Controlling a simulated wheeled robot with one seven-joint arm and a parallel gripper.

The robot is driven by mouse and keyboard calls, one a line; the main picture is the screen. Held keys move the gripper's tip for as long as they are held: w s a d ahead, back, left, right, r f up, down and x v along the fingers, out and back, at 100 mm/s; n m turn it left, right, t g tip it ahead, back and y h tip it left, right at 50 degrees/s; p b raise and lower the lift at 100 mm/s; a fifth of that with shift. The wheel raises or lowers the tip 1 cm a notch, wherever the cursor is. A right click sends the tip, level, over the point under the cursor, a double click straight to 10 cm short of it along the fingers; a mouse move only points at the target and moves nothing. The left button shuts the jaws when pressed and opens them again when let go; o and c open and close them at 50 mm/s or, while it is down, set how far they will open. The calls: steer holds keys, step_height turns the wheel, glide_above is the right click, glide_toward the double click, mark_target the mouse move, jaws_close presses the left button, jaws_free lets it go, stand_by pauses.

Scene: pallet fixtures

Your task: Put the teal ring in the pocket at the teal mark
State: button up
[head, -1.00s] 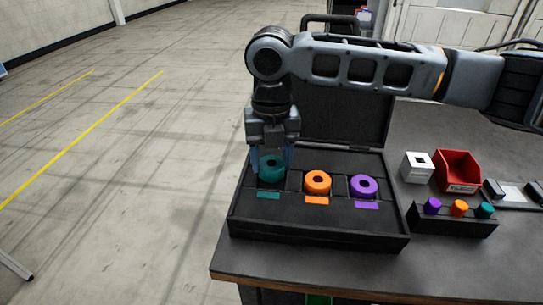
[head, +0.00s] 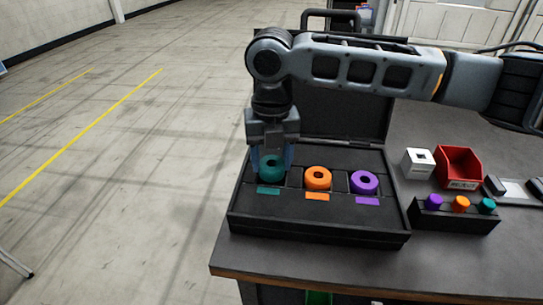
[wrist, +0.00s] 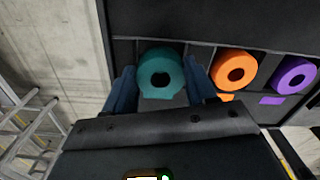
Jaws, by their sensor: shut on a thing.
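The teal ring (head: 271,168) is at the left pocket of the black case (head: 318,238), just behind the teal mark (head: 268,191). My gripper (head: 272,162) points down over it and is shut on the ring. In the wrist view the teal ring (wrist: 161,73) lies between the two blue fingers of my gripper (wrist: 163,88). Its lower part is hidden, so I cannot tell whether it rests on the pocket floor.
An orange ring (head: 317,178) and a purple ring (head: 364,182) sit in the pockets to the right, behind their own marks. The case's raised lid (head: 345,118) stands behind. A red bin (head: 458,166), a white block (head: 418,163) and a rack of colored pegs (head: 455,217) stand right.

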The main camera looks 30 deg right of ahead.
steer(key=shift+f+b, duration=0.3)
steer(key=shift+f, duration=0.25)
steer(key=o, duration=1.5)
steer(key=shift+r+p, duration=3.5)
steer(key=shift+r, duration=1)
